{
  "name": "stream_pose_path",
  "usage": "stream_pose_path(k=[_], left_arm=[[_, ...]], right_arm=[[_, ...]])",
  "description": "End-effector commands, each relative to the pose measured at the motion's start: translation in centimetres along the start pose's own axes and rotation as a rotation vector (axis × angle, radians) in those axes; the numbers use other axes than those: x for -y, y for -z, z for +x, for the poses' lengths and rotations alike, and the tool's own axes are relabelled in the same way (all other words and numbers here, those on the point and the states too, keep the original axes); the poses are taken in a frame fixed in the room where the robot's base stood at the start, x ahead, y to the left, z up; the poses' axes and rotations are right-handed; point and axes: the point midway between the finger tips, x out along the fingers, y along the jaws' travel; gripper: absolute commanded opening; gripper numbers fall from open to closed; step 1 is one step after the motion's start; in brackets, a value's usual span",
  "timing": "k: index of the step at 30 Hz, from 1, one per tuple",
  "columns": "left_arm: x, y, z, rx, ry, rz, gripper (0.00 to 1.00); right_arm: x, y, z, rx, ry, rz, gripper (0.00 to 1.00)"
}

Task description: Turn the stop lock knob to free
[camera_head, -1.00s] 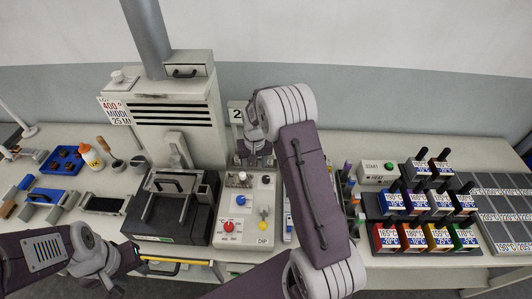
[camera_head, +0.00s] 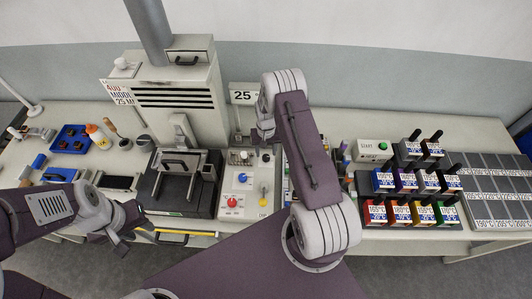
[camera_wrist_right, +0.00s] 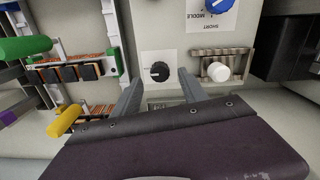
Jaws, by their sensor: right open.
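The control panel (camera_head: 250,200) has a white knob (camera_head: 243,156) near its back, with blue, red and yellow controls in front. In the right wrist view a small black knob (camera_wrist_right: 158,71) with a pale pointer line sits on a white plate. Beside it the white knob (camera_wrist_right: 218,71) stands in a metal slot. I cannot read which one is the stop lock knob. My right gripper (camera_wrist_right: 158,84) is open and empty, its fingers to either side of the black knob in that view; contact is unclear. My left gripper (camera_head: 132,216) hangs near the table's front edge, its jaws unclear.
A blue dial (camera_wrist_right: 217,5) with MIDDLE and SHORT marks sits close by. Green (camera_wrist_right: 25,48) and yellow (camera_wrist_right: 64,120) handles stand at the left of the wrist view.

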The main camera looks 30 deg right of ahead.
Motion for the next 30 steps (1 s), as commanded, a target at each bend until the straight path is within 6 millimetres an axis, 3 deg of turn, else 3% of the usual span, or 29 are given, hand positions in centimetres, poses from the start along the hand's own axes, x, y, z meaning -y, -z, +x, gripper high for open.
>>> stream_pose_path(k=[6, 15, 17, 21, 30], left_arm=[[0.0, 0.1, -1.2, 0.000, 0.000, 0.000, 0.36], [0.0, 0.1, -1.1, 0.000, 0.000, 0.000, 0.36], [0.0, 0.1, -1.1, 0.000, 0.000, 0.000, 0.36], [0.0, 0.1, -1.1, 0.000, 0.000, 0.000, 0.36], [0.0, 0.1, -0.8, 0.000, 0.000, 0.000, 0.36]], right_arm=[[0.0, 0.0, 2.8, 0.001, 0.000, 0.000, 0.51], [0.0, 0.0, 3.4, -0.002, 0.000, 0.000, 0.51], [0.0, 0.0, 3.4, -0.002, 0.000, 0.000, 0.39], [0.0, 0.0, 3.4, -0.001, 0.000, 0.000, 0.00], [0.0, 0.1, 3.5, -0.002, 0.000, -0.024, 0.00]])
